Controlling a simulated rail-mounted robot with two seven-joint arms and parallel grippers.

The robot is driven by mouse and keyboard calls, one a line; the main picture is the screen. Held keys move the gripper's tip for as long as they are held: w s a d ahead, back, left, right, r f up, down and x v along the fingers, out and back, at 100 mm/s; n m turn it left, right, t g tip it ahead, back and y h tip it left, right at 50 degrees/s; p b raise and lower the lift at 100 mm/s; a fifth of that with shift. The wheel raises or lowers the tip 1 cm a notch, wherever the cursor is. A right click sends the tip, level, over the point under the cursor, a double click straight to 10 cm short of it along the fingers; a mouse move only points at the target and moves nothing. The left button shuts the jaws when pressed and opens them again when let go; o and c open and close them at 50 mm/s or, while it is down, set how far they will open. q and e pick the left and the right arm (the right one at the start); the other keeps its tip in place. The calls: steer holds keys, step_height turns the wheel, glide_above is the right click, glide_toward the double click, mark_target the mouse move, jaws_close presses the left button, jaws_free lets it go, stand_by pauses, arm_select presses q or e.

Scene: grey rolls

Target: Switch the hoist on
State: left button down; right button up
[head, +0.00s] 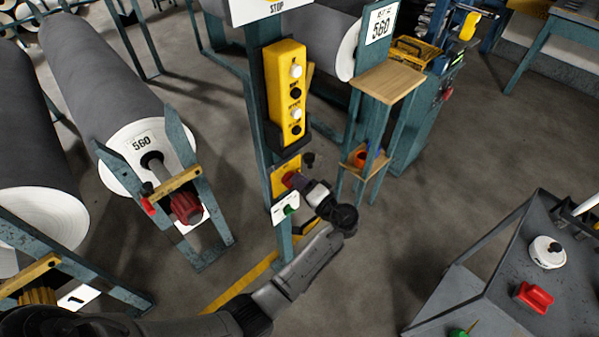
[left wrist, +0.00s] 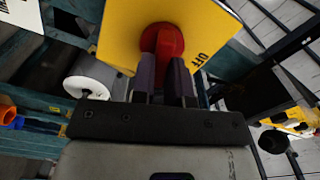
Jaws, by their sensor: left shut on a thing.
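The hoist's yellow pendant (head: 271,80) with white and black buttons sits in a dark holder on a teal post. Below it is a yellow switch plate (head: 281,165) with a red rotary knob (head: 289,179). In the left wrist view the red knob (left wrist: 164,40) stands on the yellow plate (left wrist: 118,28), with the printed word OFF to its right. My left gripper (head: 298,184) is at the knob, its two dark fingers (left wrist: 164,72) shut on it. The fingers hide part of the knob. My right gripper is not in view.
A small wooden-topped stand (head: 388,82) is close at the right. Large grey rolls (head: 95,75) on teal frames fill the left. A grey metal table (head: 490,275) is at the lower right. Floor between is clear.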

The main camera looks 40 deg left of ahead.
arm_select(q)
steer(key=shift+f+m+p, duration=0.15)
steer(key=shift+m+p, duration=1.55)
steer(key=shift+m, duration=0.1)
steer(key=c, duration=1.1)
jaws_free()
steer(key=shift+s+d+p, duration=0.2)
steer(key=shift+d, duration=1.7)
steer(key=shift+s+d+p, duration=0.15)
steer(key=shift+s+d, duration=0.05)
steer(key=shift+d, duration=1.65)
steer(key=shift+f, duration=0.1)
